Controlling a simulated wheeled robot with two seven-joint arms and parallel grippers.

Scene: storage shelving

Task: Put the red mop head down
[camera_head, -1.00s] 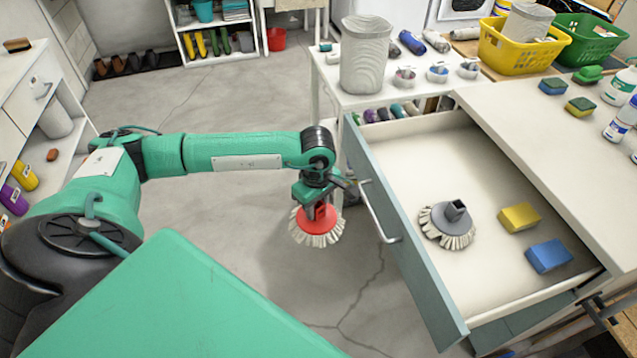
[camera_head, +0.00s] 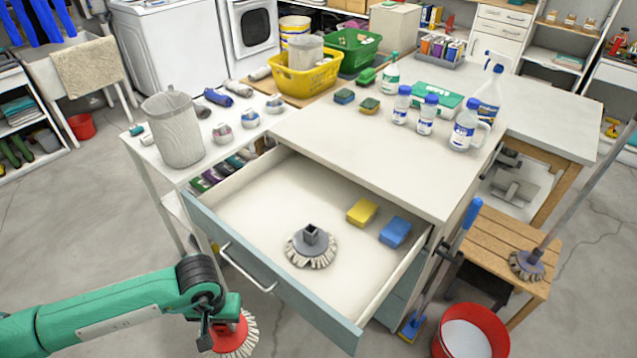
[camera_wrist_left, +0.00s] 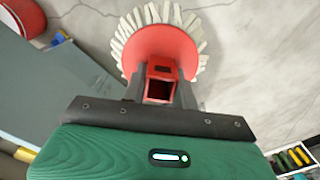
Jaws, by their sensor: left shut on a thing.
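The red mop head (camera_head: 236,338) has a red top and whitish bristles around its rim. My left gripper (camera_head: 212,335) is shut on it and holds it in the air in front of the open drawer, at the bottom of the head view. In the left wrist view the red mop head (camera_wrist_left: 161,52) shows its square socket between the fingers of my left gripper (camera_wrist_left: 160,88). A grey mop head (camera_head: 311,247) lies in the open drawer (camera_head: 262,205). My right gripper is not in view.
A yellow sponge (camera_head: 362,211) and a blue sponge (camera_head: 395,232) lie in the drawer's right part; its left part is bare. The countertop (camera_head: 370,150) holds bottles and sponges. A red bucket (camera_head: 480,330) and wooden stool (camera_head: 500,250) stand at right.

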